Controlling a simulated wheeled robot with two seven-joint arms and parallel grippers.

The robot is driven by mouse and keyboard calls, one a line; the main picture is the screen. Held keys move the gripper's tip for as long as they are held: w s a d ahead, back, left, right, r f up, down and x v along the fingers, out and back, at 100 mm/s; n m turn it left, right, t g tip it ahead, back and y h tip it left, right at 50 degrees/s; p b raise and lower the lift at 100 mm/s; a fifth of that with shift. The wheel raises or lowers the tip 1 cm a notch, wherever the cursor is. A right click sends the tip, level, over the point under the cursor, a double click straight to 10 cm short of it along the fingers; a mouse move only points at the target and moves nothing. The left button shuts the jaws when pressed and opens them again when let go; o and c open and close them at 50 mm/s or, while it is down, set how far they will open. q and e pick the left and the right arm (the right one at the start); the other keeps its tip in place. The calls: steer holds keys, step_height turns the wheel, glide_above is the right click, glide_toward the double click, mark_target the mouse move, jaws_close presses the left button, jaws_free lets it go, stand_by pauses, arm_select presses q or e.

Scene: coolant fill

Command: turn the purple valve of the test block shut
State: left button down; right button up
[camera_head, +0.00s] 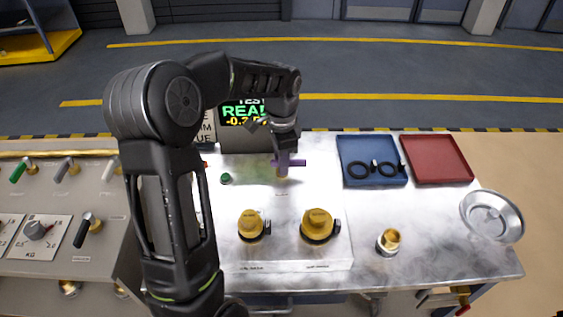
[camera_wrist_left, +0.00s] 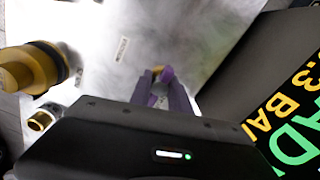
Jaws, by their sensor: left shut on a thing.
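The purple valve (camera_head: 291,163) stands on the light metal test block (camera_head: 283,204), below the display in the head view. Its handle runs roughly left to right there, on a brass stem. My left gripper (camera_head: 284,158) points down onto the valve and is shut on its handle. The left wrist view also shows the purple valve (camera_wrist_left: 163,76) at the fingers, partly hidden by them. My right gripper is in neither view.
A display (camera_head: 240,113) with green and yellow text stands behind the valve. Two brass fittings (camera_head: 251,223) (camera_head: 318,224) are in front. A blue tray (camera_head: 371,181) with black rings, a red tray (camera_head: 437,159), a loose brass fitting (camera_head: 390,240) and a metal dish (camera_head: 492,217) lie to the right.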

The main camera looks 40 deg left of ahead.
arm_select(q)
steer(key=c, duration=1.2)
jaws_free()
step_height(320, 180, up, 8)
steer(key=shift+f+b, duration=0.1)
steer(key=shift+b, duration=0.45)
steer(key=shift+f, duration=0.1)
